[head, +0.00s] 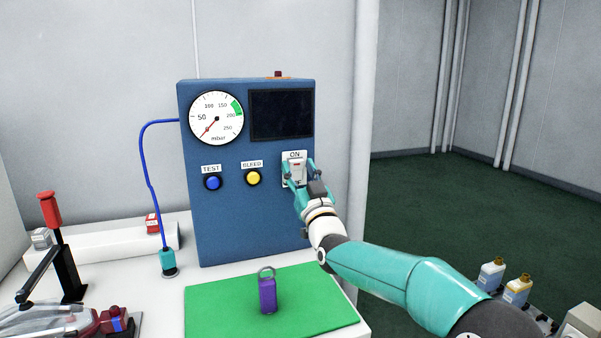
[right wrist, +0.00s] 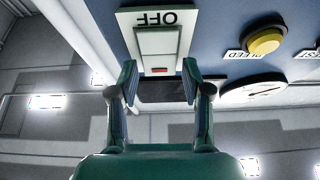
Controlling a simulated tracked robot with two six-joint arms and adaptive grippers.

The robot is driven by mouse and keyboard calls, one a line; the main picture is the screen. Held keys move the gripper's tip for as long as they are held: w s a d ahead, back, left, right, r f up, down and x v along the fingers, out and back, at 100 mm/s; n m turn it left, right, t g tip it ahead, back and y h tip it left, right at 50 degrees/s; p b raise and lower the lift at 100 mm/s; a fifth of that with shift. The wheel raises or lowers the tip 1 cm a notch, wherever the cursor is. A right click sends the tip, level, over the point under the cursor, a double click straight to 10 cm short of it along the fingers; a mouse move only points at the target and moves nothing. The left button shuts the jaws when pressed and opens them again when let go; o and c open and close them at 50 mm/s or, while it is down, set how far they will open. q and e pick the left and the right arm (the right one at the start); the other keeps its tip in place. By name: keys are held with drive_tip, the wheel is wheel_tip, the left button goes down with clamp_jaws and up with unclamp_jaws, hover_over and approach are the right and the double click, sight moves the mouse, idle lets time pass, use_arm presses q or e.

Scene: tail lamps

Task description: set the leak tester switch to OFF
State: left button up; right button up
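The leak tester (head: 225,235) is a blue box with a dial gauge, a dark screen and a rocker switch (head: 297,172) on a white plate at its right. ON is printed above the rocker; in the upside-down right wrist view the rocker (right wrist: 158,42) has OFF at its other end. A red mark shows on the rocker at the ON end. My right gripper (head: 301,170) is in front of the switch, its fingers apart at both sides of it. In the right wrist view the gripper (right wrist: 160,82) is open with nothing held; contact cannot be told. My left gripper is out of view.
A blue TEST button (head: 212,183) and yellow BLEED button (head: 253,178) sit left of the switch. A purple padlock (head: 267,294) stands on a green mat (head: 215,310) below. A red-handled clamp (head: 49,210) is at the left. Two bottles (head: 516,290) are at the lower right.

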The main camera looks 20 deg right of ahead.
drive_tip(key=shift+o, duration=0.3)
drive_tip(key=shift+s, duration=0.1)
drive_tip(key=v, duration=1.2)
idle(0.5)
